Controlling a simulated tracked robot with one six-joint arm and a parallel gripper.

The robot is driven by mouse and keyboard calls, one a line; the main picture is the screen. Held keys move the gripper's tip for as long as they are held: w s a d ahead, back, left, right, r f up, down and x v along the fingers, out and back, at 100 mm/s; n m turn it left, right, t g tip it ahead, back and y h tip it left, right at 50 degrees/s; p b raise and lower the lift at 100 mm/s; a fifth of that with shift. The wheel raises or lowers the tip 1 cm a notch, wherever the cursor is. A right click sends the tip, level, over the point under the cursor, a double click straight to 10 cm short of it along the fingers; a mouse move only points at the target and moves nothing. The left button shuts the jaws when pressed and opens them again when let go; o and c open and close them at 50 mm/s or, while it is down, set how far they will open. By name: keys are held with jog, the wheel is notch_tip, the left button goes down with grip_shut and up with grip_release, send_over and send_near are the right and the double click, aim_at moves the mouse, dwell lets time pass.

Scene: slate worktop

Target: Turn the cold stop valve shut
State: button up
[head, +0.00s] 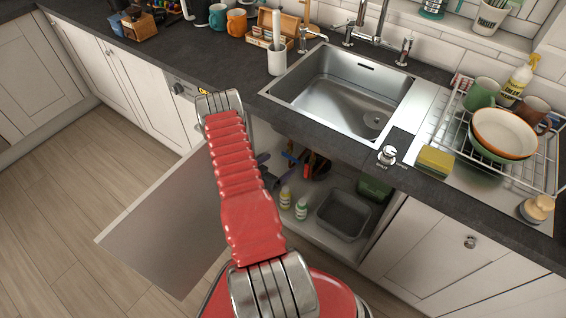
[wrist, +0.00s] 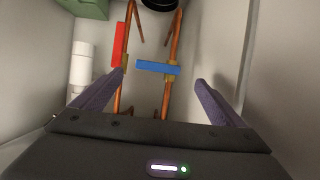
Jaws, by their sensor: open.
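In the wrist view, two copper pipes run up the cabinet's back. The blue valve lever (wrist: 157,68) sits at a brass body on the right pipe and lies crosswise to that pipe, reaching left. A red lever (wrist: 119,44) lies along the left pipe. My gripper (wrist: 159,77) is open and empty, its purple fingers on either side of the blue lever in the picture. I cannot tell how much depth lies between them; no contact shows. In the head view, the blue lever (head: 290,157) is small inside the cabinet, and my gripper (head: 268,170) is partly hidden behind my arm.
The cabinet door (head: 165,225) stands open at left. Bottles (head: 301,208), a grey basin (head: 342,215) and a green box (head: 374,189) are on the cabinet floor. The sink (head: 345,92) is above.

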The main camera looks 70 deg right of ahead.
jog(key=v, duration=0.7)
jog(key=shift+w, duration=0.2)
dwell(0.4)
